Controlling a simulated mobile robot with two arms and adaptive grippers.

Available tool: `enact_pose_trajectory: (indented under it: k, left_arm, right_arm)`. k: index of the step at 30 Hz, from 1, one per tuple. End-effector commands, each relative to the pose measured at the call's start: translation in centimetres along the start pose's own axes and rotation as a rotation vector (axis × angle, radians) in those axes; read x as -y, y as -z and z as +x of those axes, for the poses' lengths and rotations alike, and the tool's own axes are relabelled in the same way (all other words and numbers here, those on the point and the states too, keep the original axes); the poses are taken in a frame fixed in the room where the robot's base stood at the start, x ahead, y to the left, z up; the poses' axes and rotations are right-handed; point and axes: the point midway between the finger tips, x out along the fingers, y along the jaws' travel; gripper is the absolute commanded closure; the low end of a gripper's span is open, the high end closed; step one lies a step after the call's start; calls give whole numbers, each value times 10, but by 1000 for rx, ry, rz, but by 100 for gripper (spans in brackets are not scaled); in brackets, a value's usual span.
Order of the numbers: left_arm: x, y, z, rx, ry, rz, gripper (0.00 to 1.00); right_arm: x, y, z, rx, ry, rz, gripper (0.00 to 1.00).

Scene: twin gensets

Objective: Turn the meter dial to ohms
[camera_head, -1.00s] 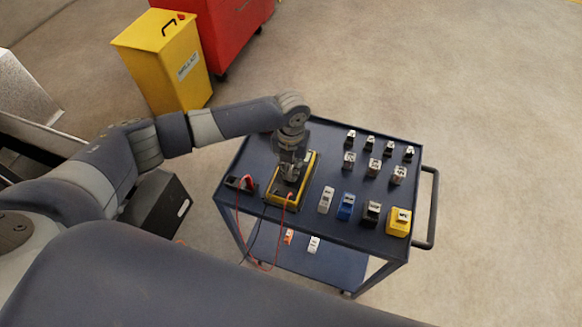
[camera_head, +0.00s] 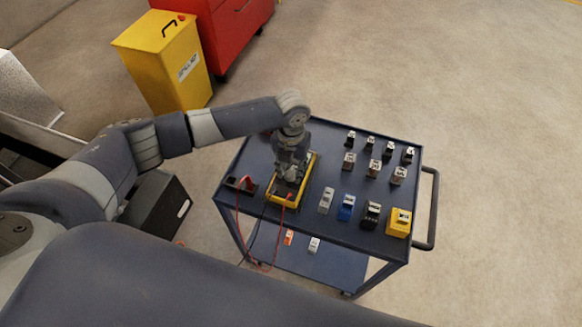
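The meter (camera_head: 308,172) is a yellow-edged case lying on the dark blue cart top, at the cart's left part. Red and dark leads run from its near end over the cart's edge. My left gripper (camera_head: 288,186) points down over the middle of the meter, at or just above its face. The gripper and wrist hide the dial and most of the face, so the dial's setting does not show. I cannot tell whether the fingers touch the dial or are shut on it. My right gripper is not in view.
Several small relays and breakers stand right of the meter, with a yellow block (camera_head: 398,222) at the near right corner. A black holder (camera_head: 238,184) sits left of it. The cart handle (camera_head: 431,205) is at right. A yellow bin (camera_head: 165,62) and red cabinet (camera_head: 232,30) stand behind.

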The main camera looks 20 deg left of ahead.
Motion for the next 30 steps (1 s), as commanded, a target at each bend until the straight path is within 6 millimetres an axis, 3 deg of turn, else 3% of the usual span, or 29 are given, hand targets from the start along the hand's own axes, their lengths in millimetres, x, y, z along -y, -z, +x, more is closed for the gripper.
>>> enact_pose_trajectory:
  k: [6,10,21,30]
  left_arm:
    - [0,0,-1,-1,0,0,68]
    - [0,0,-11,1,-1,0,68]
    - [0,-1,-87,3,0,0,68]
    - [0,0,-118,0,0,-1,68]
  right_arm:
    - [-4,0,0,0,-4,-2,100]
    - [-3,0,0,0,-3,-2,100]
    - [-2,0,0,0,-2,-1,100]
    - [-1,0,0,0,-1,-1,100]
